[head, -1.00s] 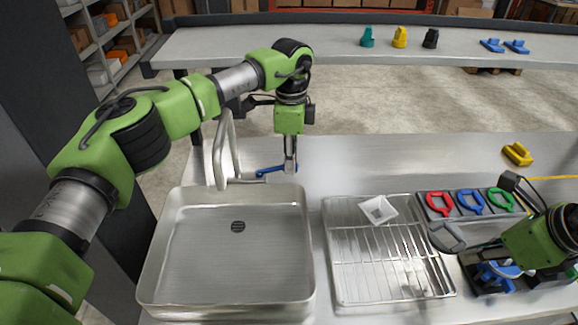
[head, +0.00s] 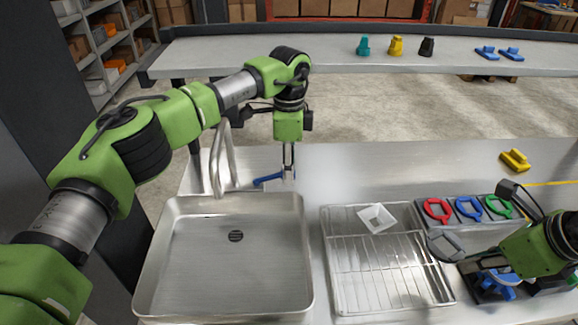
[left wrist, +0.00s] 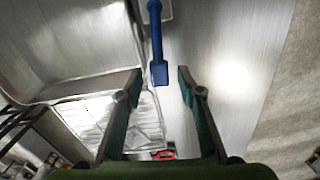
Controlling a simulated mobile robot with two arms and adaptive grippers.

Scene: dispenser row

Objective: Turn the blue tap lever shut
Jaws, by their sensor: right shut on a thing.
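The blue tap lever (head: 268,180) sits beside the base of the steel tap (head: 222,160), behind the sink, and points right. In the left wrist view the lever (left wrist: 157,45) runs down toward the gap between my fingers, its wide end near the fingertips. My left gripper (head: 289,179) points down at the lever's right end. In the left wrist view this gripper (left wrist: 157,80) is open, with nothing clamped. My right gripper (head: 472,254) is at the right, shut on a grey ring-shaped piece (head: 441,245). Its exact grip is hard to see.
The steel sink (head: 160,265) lies in front of the tap. A yellow block (head: 515,160) lies far right. The counter behind the rack is clear.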

